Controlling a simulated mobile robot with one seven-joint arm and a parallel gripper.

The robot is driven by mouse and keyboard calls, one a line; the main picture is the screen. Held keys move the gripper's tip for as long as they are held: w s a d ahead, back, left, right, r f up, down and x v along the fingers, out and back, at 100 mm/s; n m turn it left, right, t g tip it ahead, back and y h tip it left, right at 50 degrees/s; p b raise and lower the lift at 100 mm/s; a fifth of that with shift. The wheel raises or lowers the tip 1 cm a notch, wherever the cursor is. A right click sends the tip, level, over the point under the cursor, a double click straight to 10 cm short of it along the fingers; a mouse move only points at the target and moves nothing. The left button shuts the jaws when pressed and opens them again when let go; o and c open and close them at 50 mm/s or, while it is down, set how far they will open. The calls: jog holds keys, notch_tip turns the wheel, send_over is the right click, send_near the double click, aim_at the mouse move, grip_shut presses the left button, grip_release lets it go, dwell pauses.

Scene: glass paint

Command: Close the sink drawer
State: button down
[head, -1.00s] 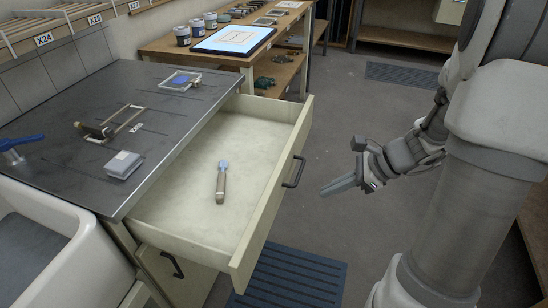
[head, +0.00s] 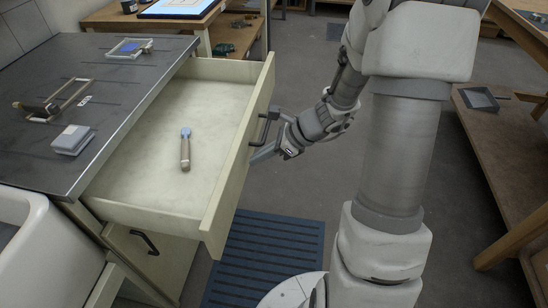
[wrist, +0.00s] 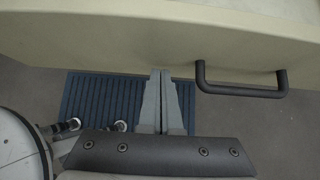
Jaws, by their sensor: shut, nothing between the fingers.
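The sink drawer (head: 238,160) is cream-coloured and pulled well out from under the dark counter (head: 62,120). Its dark bar handle (head: 265,127) is on the front face. A tool with a wooden handle and a blue end (head: 185,150) lies inside the drawer. My gripper (head: 256,157) is shut and empty, close to the drawer front beside the handle. In the wrist view, my gripper's fingers (wrist: 161,73) are together and point at the drawer front (wrist: 130,45), left of the handle (wrist: 242,91). Whether the fingertips touch the front I cannot tell.
A white sink (head: 35,255) stands at the lower left. A second drawer handle (head: 144,241) shows below. A blue slatted mat (head: 262,250) lies on the floor under the drawer. A wooden bench (head: 490,130) stands at the right. Floor beyond my arm is clear.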

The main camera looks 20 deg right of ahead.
jog(key=shift+w+a, duration=0.2)
jog(key=shift+a, duration=0.1)
jog(key=w+a+p, duration=0.1)
jog(key=w+a, duration=0.4)
jog(key=a, duration=0.3)
jog(key=w+a+p, duration=0.1)
jog(key=w+a, duration=0.3)
jog(key=a, duration=0.5)
jog(key=w+a+p, duration=0.1)
jog(key=w+a, duration=0.4)
jog(key=a, duration=0.3)
jog(key=shift+w+a+r+p, duration=0.1)
jog(key=shift+w+a+p, duration=0.2)
jog(key=shift+w+p, duration=0.1)
jog(key=shift+a, duration=0.1)
jog(key=shift+r, duration=0.15)
